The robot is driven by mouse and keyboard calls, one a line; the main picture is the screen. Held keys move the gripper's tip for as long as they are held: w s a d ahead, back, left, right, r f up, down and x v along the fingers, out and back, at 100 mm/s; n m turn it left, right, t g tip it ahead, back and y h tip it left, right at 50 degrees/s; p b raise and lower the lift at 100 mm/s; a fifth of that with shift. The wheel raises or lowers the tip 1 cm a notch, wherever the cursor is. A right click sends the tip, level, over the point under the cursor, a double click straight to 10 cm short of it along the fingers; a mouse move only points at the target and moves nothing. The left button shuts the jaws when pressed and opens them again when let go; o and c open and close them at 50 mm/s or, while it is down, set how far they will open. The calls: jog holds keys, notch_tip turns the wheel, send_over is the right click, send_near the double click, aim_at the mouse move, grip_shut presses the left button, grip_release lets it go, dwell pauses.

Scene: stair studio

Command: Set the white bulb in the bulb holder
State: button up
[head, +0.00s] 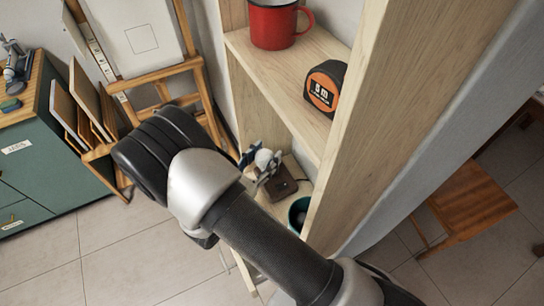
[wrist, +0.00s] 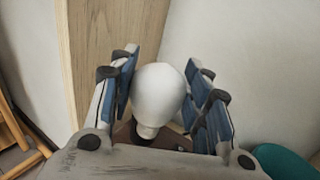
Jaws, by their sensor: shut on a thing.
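The white bulb (wrist: 158,92) is between the blue finger pads of my gripper (wrist: 163,68), round end showing and narrow neck toward the palm side. In the head view the bulb (head: 263,157) shows as a small white ball between the fingers of my gripper (head: 258,160). The bulb holder, a brown block (head: 281,183), is on the lower shelf right by the fingers. Part of the brown holder (wrist: 128,133) also shows behind the bulb's neck in the wrist view. I cannot tell whether the bulb touches or sits in it.
A dark teal cup (head: 299,212) stands on the lower shelf, close to the right finger side. A red mug (head: 274,24) and an orange tape measure (head: 325,88) are on the shelf above. A wooden upright (head: 365,120) bounds the shelf. An easel (head: 160,75) stands behind my arm.

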jog(key=shift+w+d+f+b, duration=0.55)
jog(key=shift+w+f, duration=0.2)
jog(key=shift+f, duration=0.15)
jog(key=shift+w+d+f+b, duration=0.45)
jog(key=shift+w+d+f, duration=0.15)
jog(key=shift+w+f, duration=0.2)
jog(key=shift+s, duration=0.1)
jog(key=shift+f+b, duration=0.35)
jog(key=shift+f, duration=0.1)
jog(key=o, duration=0.9)
jog(key=shift+r, duration=0.1)
jog(key=shift+c, duration=0.2)
